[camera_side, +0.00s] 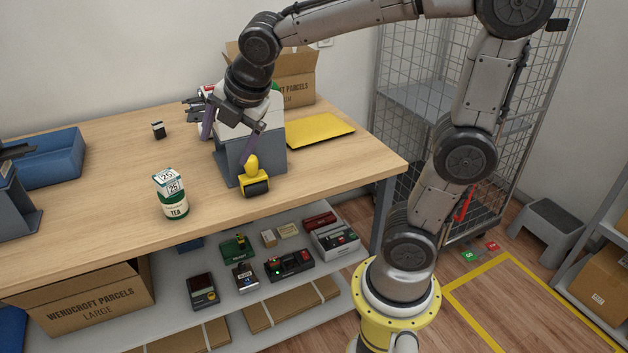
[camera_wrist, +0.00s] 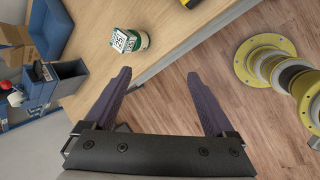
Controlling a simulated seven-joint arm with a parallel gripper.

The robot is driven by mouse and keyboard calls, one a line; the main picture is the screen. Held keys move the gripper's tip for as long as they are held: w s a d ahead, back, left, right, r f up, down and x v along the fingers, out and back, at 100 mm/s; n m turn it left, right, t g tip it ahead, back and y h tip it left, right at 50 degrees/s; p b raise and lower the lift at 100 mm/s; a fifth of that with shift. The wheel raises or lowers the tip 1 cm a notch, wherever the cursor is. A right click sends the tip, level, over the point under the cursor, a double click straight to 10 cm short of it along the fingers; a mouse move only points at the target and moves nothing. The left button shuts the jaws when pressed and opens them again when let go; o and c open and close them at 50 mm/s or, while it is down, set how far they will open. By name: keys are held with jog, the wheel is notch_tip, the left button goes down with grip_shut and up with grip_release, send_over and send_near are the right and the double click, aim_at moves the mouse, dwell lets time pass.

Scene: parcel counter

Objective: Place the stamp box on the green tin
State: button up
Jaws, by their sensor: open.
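The stamp box (camera_side: 168,181) is a small white box printed with "25". It rests on top of the green tin (camera_side: 175,207), which is labelled TEA and stands near the counter's front edge. Both also show in the wrist view, the stamp box (camera_wrist: 122,40) at the left of the green tin (camera_wrist: 142,42). My gripper (camera_side: 226,146) is open and empty, its purple fingers apart. It is up and to the right of the tin in the side view, clear of the box. In the wrist view my gripper (camera_wrist: 158,74) has only counter edge and floor between its fingers.
A yellow tape dispenser (camera_side: 256,185) and a grey machine (camera_side: 262,158) stand right of the tin, close to my gripper. A yellow envelope (camera_side: 320,130) lies at the right. A small black item (camera_side: 158,129) and a blue tray (camera_side: 55,160) are at the left. Counter around the tin is clear.

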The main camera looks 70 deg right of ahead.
jog(key=s+a+f+m+y, duration=0.1)
jog(key=s+m, duration=0.7)
jog(key=m, duration=0.1)
jog(key=s+a+f+m, duration=0.1)
jog(key=s+f+m, duration=0.1)
jog(key=s+m, duration=0.7)
jog(key=shift+s+f+y, duration=0.3)
jog(key=shift+y, duration=0.1)
